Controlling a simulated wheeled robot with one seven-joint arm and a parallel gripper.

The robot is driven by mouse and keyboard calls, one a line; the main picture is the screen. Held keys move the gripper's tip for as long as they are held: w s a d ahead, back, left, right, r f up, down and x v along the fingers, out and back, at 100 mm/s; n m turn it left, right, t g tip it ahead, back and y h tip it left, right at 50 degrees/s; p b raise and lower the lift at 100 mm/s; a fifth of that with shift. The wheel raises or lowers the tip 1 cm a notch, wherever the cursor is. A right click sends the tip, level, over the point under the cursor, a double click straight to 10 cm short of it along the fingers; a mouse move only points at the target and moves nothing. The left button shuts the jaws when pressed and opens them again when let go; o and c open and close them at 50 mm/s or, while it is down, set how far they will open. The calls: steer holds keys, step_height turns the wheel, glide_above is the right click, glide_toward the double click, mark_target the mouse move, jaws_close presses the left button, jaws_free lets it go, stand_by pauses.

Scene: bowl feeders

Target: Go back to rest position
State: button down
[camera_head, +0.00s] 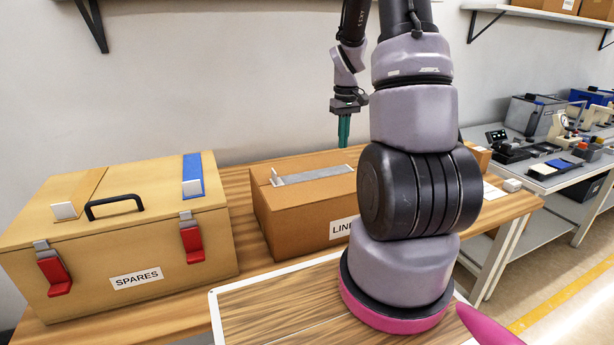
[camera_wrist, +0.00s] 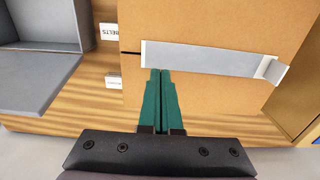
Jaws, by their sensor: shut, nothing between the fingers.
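My gripper (camera_head: 344,143) hangs from my arm, fingers pointing down, above the back of the wooden bench near a cardboard box. Its two green fingers lie side by side, shut and empty. In the wrist view my gripper (camera_wrist: 160,72) shows in front of the cardboard box (camera_wrist: 205,92), whose top has a grey tape strip (camera_wrist: 200,57) with a raised end. In the head view the same cardboard box (camera_head: 290,207) stands closed, its label partly hidden by my arm.
A closed wooden SPARES case (camera_head: 125,240) with red latches stands left of the box. An open grey container (camera_wrist: 40,60) and a BELTS label (camera_wrist: 107,31) show in the wrist view. A grey workbench (camera_head: 550,180) with devices stands at right. Wall shelves (camera_head: 530,14) hang above.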

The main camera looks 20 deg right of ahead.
steer(key=s+a+r+m+t, duration=0.1)
steer(key=s+a+r+t, duration=0.15)
steer(key=a+r, duration=0.45)
steer(key=s+a+r+m+t, duration=0.1)
steer(key=s+a+r, duration=0.3)
steer(key=r, duration=0.6)
steer(key=s+a+r+m+t+y, duration=0.1)
steer(key=s+a+r+t, duration=0.1)
steer(key=s+a+r, duration=0.2)
steer(key=s+a+r+m+t+y, duration=0.1)
steer(key=s+a+r, duration=0.2)
steer(key=s, duration=0.6)
steer(key=shift+s+a+r+t, duration=0.15)
steer(key=shift+a+r+t, duration=0.2)
steer(key=shift+a+r, duration=0.05)
